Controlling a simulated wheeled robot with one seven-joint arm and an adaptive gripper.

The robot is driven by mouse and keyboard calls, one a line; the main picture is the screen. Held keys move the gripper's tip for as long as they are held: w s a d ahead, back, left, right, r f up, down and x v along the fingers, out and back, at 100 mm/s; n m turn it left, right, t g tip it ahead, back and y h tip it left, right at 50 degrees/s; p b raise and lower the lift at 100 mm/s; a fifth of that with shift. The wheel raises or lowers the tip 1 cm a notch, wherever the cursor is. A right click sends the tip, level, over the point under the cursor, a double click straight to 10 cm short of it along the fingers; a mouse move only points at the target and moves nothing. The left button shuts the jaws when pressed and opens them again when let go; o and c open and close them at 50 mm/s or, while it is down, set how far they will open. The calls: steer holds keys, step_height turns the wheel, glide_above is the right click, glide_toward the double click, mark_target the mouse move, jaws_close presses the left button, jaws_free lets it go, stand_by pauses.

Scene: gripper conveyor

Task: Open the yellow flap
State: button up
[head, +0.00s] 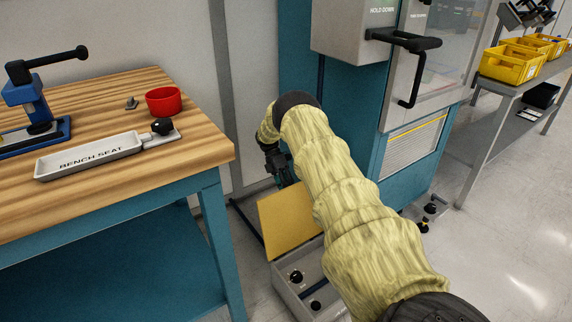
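The yellow flap (284,222) stands raised at the back left of a low grey box (284,281) on the floor. The box is open in front of it, and dark round knobs (296,276) show inside. My arm in its yellow sleeve covers the right side of the flap and box. My gripper (278,170) is dark and sits just above and behind the flap's top edge. Its fingertips are mostly hidden, so I cannot tell whether they touch the flap or are open.
A wooden bench (190,110) stands at left, holding a grey tray (90,157), a red cup (163,100) and a blue clamp (30,105). A teal machine (385,160) stands behind my arm. A shelf with yellow bins (510,64) is at right. Floor at lower right is clear.

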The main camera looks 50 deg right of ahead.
steer(key=shift+o, duration=0.5)
steer(key=shift+d+f, duration=0.15)
steer(key=shift+w+r, duration=0.25)
steer(key=shift+r, duration=0.15)
steer(key=v, duration=1.1)
steer(key=shift+w, duration=0.2)
steer(key=shift+r, duration=0.1)
